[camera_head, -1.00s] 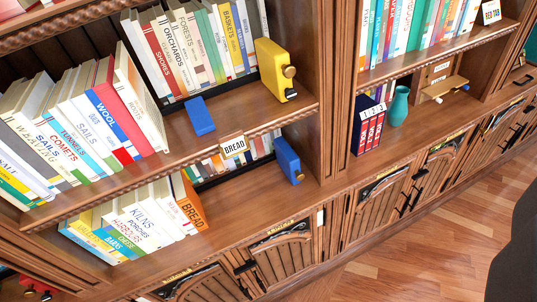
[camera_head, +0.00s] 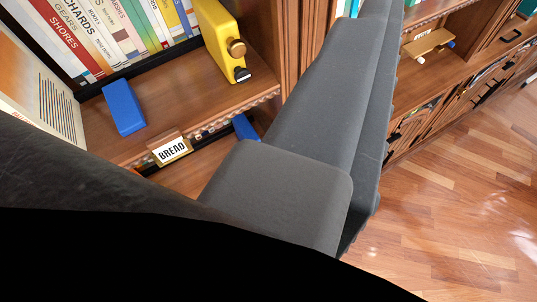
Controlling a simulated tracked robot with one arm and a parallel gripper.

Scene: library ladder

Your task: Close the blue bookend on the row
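The blue bookend (camera_head: 245,128) stands on the lower shelf, beyond the BREAD label. Only a small upper part of it shows, because my grey arm covers the rest. Its knob and most of the book row beside it are hidden. A loose blue block (camera_head: 123,107) lies on the shelf above. My gripper's fingertips do not show; large dark grey parts of my arm fill the middle and lower left of the view.
A yellow bookend (camera_head: 222,45) with a brass knob stands against books on the upper shelf. A BREAD label (camera_head: 171,151) hangs on that shelf's edge. A wooden post (camera_head: 284,60) rises at the right. Wooden floor (camera_head: 440,190) lies open at the right.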

